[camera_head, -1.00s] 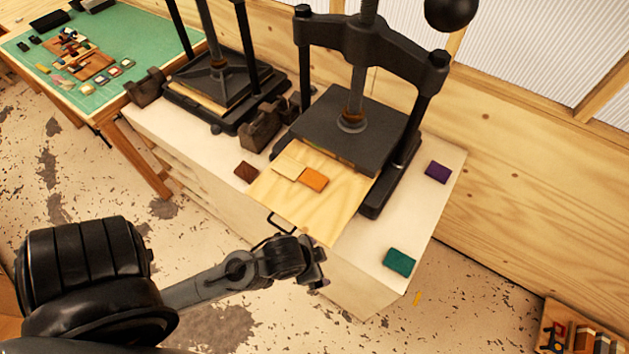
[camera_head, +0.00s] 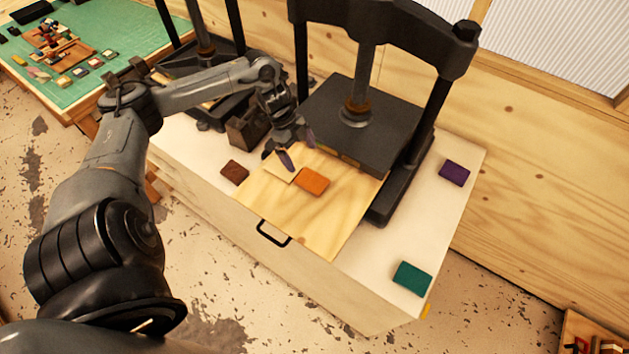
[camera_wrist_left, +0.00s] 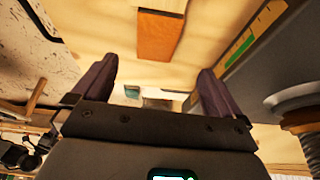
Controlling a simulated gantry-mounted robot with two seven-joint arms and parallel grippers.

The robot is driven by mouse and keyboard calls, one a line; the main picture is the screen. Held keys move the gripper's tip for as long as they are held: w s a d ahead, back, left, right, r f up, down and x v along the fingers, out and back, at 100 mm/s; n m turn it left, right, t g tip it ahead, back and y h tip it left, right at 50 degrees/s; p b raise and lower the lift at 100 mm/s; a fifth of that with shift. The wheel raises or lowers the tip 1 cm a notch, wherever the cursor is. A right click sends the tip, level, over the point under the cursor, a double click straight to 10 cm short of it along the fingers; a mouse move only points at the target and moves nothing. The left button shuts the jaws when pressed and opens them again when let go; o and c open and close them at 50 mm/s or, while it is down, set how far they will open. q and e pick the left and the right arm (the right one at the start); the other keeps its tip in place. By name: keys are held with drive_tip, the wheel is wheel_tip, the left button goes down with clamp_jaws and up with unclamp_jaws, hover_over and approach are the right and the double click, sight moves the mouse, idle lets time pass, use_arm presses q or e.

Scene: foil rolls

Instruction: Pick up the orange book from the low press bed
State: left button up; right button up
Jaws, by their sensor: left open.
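The orange book (camera_head: 312,181) lies flat on the wooden board (camera_head: 330,215) of the low press bed, in front of the black press plate. In the left wrist view the orange book (camera_wrist_left: 159,38) shows at the top middle, beyond the fingertips. A cream book (camera_head: 283,167) lies beside it, to its left, partly hidden by my gripper. My left gripper (camera_head: 279,153) is open and empty over the board's back left side, above the cream book. In the left wrist view its two dark fingers (camera_wrist_left: 155,85) stand wide apart. My right gripper is not in view.
The black press plate (camera_head: 360,118) and its posts stand behind the board. A brown book (camera_head: 235,172), a purple book (camera_head: 454,173) and a green book (camera_head: 412,278) lie on the white cabinet top. A second press (camera_head: 205,75) stands at the left.

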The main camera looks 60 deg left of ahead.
sight(311, 180)
use_arm(q)
drive_tip(key=x, duration=0.4)
drive_tip(key=shift+s+a+f, duration=0.1)
drive_tip(key=shift+f, duration=0.1)
drive_tip(key=shift+d+p+x, duration=0.15)
drive_tip(key=shift+p+x, duration=0.25)
drive_tip(key=shift+x, duration=0.75)
drive_tip(key=shift+d+p+x, duration=0.15)
drive_tip(key=shift+p+x, duration=0.2)
drive_tip(key=shift+x, duration=0.85)
drive_tip(key=shift+d+f, duration=0.1)
drive_tip(key=shift+f, duration=0.15)
drive_tip(key=c, duration=1.1)
